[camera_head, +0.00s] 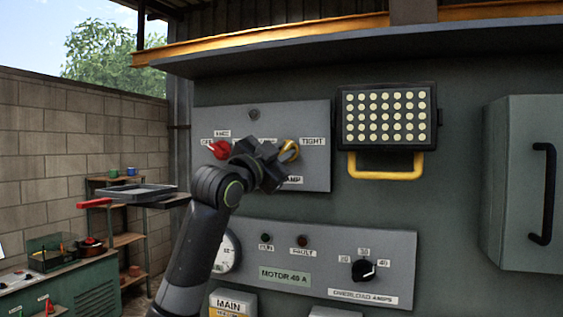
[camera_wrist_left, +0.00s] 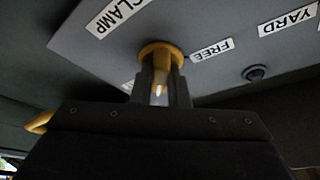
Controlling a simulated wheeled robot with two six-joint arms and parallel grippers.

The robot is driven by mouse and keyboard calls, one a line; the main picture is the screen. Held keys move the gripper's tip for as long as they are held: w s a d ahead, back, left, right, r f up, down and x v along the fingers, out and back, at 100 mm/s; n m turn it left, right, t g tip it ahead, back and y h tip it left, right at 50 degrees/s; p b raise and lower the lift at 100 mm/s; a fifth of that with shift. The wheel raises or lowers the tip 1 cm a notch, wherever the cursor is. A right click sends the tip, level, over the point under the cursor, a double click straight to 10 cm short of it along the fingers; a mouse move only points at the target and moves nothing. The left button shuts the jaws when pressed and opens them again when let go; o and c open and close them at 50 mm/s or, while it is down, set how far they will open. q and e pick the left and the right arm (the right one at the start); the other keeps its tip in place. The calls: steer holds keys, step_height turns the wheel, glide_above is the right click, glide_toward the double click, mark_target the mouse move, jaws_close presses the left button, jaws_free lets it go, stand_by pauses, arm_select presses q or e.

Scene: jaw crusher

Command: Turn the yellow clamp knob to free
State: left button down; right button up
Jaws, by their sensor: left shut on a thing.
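The yellow clamp knob (camera_head: 289,150) sits on the upper grey panel (camera_head: 318,118) in the head view, left of the TIGHT label (camera_head: 312,141). In the left wrist view the knob (camera_wrist_left: 161,50) shows between the fingers, near the FREE and CLAMP labels. My left gripper (camera_head: 274,166) reaches up to the knob from the lower left and is shut on it, as the wrist view (camera_wrist_left: 160,90) shows. My arm hides part of the panel, including the FREE label and part of the CLAMP label in the head view. My right gripper is not in view.
A red knob (camera_head: 220,149) sits left of my gripper on the same panel. A lamp (camera_head: 388,117) with a yellow handle (camera_head: 385,174) hangs to the right. Below is the motor panel (camera_head: 325,240) with a black dial (camera_head: 362,270). A grey cabinet (camera_head: 515,200) stands far right.

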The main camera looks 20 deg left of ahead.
arm_select(q)
steer(key=shift+d+n+g+y+b, duration=0.15)
steer(key=shift+n+y+b, duration=1.55)
steer(key=shift+n, duration=2.95)
steer(key=shift+d+n+g+y+b, duration=0.2)
steer(key=shift+n+y+b, duration=0.7)
steer(key=shift+n+y, duration=2.65)
steer(key=shift+n+g+y+b, duration=0.25)
steer(key=shift+n+y+b, duration=0.9)
steer(key=shift+n, duration=4.55)
steer(key=shift+f, duration=0.1)
steer(key=c, duration=1.4)
jaws_free()
